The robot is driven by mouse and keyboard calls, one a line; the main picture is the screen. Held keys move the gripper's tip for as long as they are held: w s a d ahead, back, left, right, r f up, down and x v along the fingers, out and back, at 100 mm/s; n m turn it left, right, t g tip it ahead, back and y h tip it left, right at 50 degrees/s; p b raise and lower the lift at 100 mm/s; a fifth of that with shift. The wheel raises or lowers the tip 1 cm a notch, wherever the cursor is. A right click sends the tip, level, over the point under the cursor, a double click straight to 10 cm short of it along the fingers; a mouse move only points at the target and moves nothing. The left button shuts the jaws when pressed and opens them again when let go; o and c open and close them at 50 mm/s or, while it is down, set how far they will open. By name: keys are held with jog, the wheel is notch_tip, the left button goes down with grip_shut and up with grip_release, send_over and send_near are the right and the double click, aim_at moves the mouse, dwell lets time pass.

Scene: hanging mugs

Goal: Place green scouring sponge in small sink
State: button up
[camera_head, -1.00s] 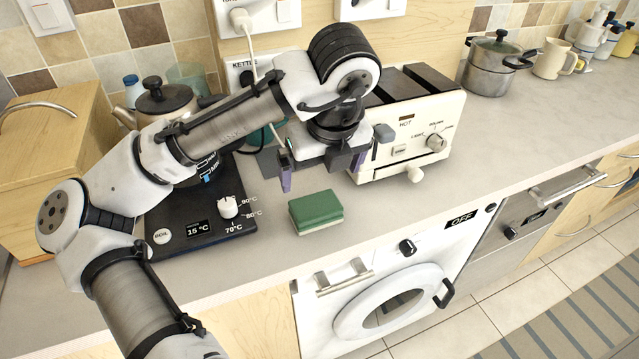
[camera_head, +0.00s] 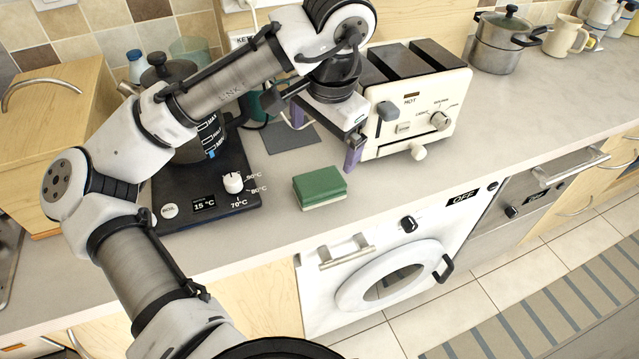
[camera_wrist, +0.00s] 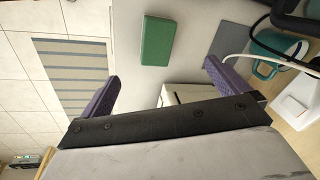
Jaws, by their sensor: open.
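The green scouring sponge (camera_head: 320,186) lies flat on the grey counter, green side up over a pale layer, near the counter's front edge. In the wrist view the sponge (camera_wrist: 157,41) shows beyond and between the spread fingers, apart from both. My gripper (camera_head: 324,138) is open and empty, above the counter behind the sponge and in front of the toaster. Its purple fingers show wide apart in the wrist view (camera_wrist: 160,80). At the far left edge a metal surface (camera_head: 8,250) shows, possibly part of a sink; most of it is out of view.
A cream toaster (camera_head: 415,110) stands right behind the sponge. A kettle base with a dial (camera_head: 205,190) is to its left, and a wooden bread box (camera_head: 55,130) farther left. A pot (camera_head: 505,42) stands back right. The counter right of the sponge is clear.

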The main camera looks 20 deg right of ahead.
jog(key=n, duration=0.8)
jog(key=n+p, duration=0.2)
jog(key=n, duration=0.3)
send_over(319, 181)
jog(key=f, duration=0.7)
jog(key=shift+s+a+f, duration=0.15)
jog(key=shift+s+f, duration=0.1)
jog(key=shift+w+d+f+p, duration=0.15)
jog(key=shift+f+p, duration=0.15)
jog(key=shift+f, duration=1.15)
jog(key=shift+w+d+f+p, duration=0.15)
jog(key=shift+f+p, duration=0.15)
jog(key=shift+f, duration=1.15)
jog(key=shift+a, duration=0.1)
jog(key=c, duration=0.9)
jog(key=shift+o, duration=0.2)
jog(key=shift+r, duration=0.1)
notch_tip(319, 181, up, 20)
jog(key=b, duration=0.2)
